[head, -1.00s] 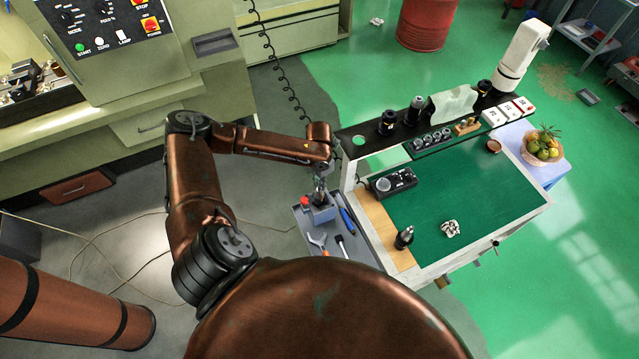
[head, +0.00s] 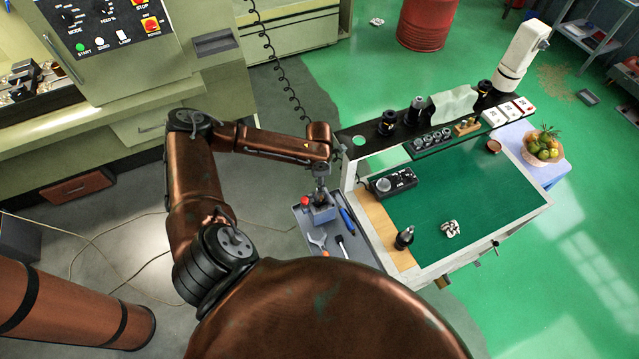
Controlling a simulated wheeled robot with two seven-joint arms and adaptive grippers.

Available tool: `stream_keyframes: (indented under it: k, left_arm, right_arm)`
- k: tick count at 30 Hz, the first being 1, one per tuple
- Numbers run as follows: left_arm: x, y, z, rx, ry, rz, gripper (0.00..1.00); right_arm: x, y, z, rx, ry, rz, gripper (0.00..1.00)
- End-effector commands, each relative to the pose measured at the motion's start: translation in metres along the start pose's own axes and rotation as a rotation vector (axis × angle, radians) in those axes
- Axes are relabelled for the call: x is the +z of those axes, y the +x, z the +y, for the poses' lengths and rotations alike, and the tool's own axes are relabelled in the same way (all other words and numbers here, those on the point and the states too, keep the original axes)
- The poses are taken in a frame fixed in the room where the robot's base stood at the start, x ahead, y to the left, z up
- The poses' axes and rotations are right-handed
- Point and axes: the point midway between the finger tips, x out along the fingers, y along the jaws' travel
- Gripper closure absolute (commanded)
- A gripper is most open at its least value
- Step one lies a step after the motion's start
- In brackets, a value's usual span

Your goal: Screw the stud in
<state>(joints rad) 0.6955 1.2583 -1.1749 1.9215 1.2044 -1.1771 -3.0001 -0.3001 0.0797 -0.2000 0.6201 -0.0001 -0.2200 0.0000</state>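My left arm comes in from the left, and my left gripper (head: 320,197) points down at the side tray of the cart. Its fingertips are at the top of a blue-grey block (head: 323,214) on that tray. The fingers are too small and dark to tell whether they are shut on something. I cannot make out the stud; it may be hidden at the fingertips or inside the block. A dark tool holder (head: 404,238) stands upright on the wooden strip, apart from the gripper. My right gripper is not in view.
The grey side tray (head: 329,269) also holds a wrench (head: 317,240), a blue-handled tool (head: 347,220) and a red-topped item (head: 305,199).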

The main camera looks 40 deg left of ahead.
Motion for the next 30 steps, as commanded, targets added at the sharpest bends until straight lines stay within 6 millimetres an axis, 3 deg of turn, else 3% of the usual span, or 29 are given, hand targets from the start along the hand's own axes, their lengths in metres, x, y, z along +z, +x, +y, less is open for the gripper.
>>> stream_keyframes:
  k: [11,24,30]
  left_arm:
    - [0.001,-0.008,0.0,0.0,-0.001,-0.001,0.69]
    - [0.0,-0.091,0.001,0.002,0.0,-0.001,0.69]
    - [0.0,-0.115,0.0,0.001,0.0,0.0,0.69]
  right_arm:
    - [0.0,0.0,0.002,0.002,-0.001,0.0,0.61]
    - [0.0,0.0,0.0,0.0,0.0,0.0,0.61]
    - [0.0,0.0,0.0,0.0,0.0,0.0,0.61]
